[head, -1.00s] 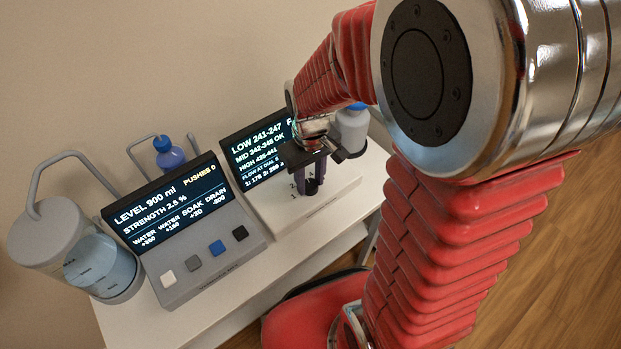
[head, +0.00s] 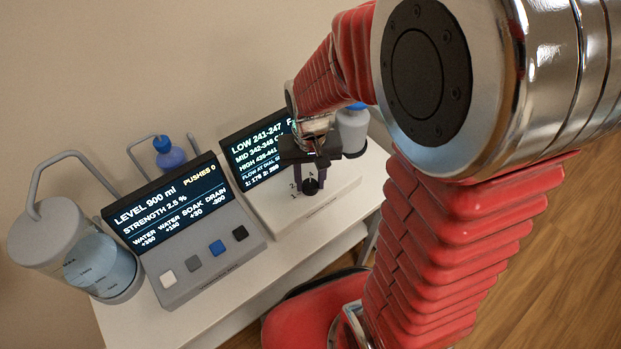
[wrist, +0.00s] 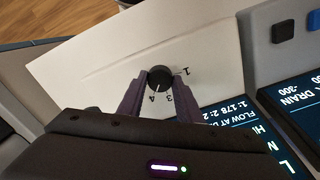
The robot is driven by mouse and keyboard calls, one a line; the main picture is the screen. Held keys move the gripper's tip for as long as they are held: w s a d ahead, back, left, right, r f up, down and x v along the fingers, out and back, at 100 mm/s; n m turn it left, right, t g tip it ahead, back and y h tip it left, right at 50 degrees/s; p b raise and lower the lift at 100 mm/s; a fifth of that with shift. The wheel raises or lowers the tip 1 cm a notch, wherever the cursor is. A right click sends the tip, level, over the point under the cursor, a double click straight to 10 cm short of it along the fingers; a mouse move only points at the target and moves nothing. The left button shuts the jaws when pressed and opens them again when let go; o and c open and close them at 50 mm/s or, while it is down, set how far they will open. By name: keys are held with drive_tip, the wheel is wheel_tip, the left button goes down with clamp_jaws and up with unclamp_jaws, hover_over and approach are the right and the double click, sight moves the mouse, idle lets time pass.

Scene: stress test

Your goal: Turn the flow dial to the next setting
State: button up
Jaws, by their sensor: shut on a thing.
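The flow dial (wrist: 160,77) is a small round black knob on a white panel, with printed numbers around it. In the wrist view 1, 3 and 4 are readable; 2 is not seen there. A pale line on the dial's lower side seems to point near 3 and 4, but I cannot tell exactly where. My gripper (wrist: 159,84) has its two purple fingers shut on the dial, one on each side. In the head view the dial (head: 310,187) shows below my gripper (head: 311,181), with 1 and 2 visible at its left.
The flow screen (head: 255,150) stands behind the dial, partly covered by my gripper. A grey button console (head: 205,260) with a level screen is to the left. A clear jug (head: 100,262), a blue bottle (head: 170,155) and a grey bottle (head: 352,128) stand around.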

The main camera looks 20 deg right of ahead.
sight(310, 183)
drive_tip(key=shift+w+r, duration=0.1)
drive_tip(key=o, duration=1)
drive_tip(key=shift+o, duration=0.2)
wheel_tip(310, 183, up, 14)
drive_tip(key=shift+f, duration=0.2)
drive_tip(key=s+r+n+t, duration=0.1)
drive_tip(key=s+r+t, duration=0.1)
drive_tip(key=s, duration=0.3)
drive_tip(key=s+a+r+n+t, duration=0.1)
drive_tip(key=s+r+t, duration=0.2)
drive_tip(key=s, duration=0.2)
drive_tip(key=shift+r+n+t, duration=0.3)
idle(0.4)
